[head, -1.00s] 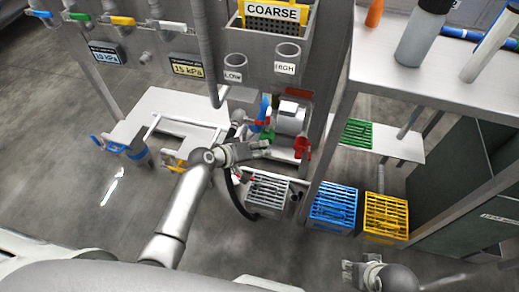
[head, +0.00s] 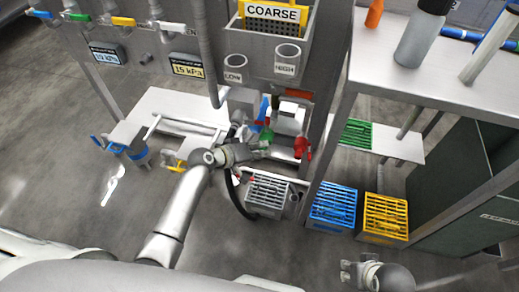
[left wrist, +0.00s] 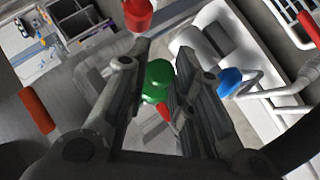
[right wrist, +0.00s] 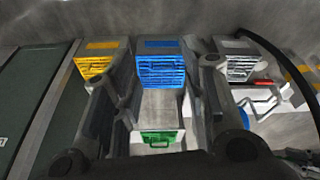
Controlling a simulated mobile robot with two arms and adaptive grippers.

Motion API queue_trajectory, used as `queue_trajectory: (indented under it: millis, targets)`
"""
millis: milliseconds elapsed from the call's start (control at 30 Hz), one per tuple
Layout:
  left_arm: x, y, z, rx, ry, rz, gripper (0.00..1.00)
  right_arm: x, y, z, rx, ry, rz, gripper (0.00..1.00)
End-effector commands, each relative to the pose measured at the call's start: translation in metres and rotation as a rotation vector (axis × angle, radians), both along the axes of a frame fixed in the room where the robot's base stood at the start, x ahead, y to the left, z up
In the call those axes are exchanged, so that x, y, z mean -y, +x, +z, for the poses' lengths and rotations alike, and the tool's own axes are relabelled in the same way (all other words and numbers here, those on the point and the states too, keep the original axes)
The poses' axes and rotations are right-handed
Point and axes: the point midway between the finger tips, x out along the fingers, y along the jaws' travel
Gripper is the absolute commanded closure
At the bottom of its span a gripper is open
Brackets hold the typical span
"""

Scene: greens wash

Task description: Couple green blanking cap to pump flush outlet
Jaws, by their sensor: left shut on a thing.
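The green blanking cap (left wrist: 157,76) is a small round green piece between the fingers of my left gripper (left wrist: 152,88) in the left wrist view. The fingers are shut on it. In the head view my left gripper (head: 262,150) is low in front of the pump (head: 291,121), a white and grey unit under the hoppers. Green shows just above the fingertips there. The flush outlet cannot be told apart; I cannot tell whether the cap touches it. My right gripper (head: 345,272) is at lower right; its fingers (right wrist: 158,100) are apart and empty.
A red fitting (head: 302,146) and a blue fitting (head: 264,110) flank the pump. Grey (head: 268,194), blue (head: 332,207) and yellow (head: 386,217) crates stand right of my left gripper. A steel table (head: 440,86) overhangs at right. Floor at front right is open.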

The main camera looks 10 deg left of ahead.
Motion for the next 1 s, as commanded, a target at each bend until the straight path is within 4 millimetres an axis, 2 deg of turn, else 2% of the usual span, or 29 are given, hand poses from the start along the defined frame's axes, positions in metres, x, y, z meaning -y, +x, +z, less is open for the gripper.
queue_trajectory:
  millis: [400,700,1000]
  targets:
    - [0.0,0.001,0.001,0.002,0.0,0.0,1.0,-0.001,0.0,0.0,0.004,0.002,0.0,0.6]
    - [0.001,0.001,0.001,0.002,0.0,0.0,1.0,0.0,-0.004,-0.011,-0.017,-0.002,0.001,0.6]
    - [0.001,0.003,0.001,0.003,-0.001,0.0,1.0,0.0,-0.003,-0.009,-0.011,-0.001,0.001,0.6]
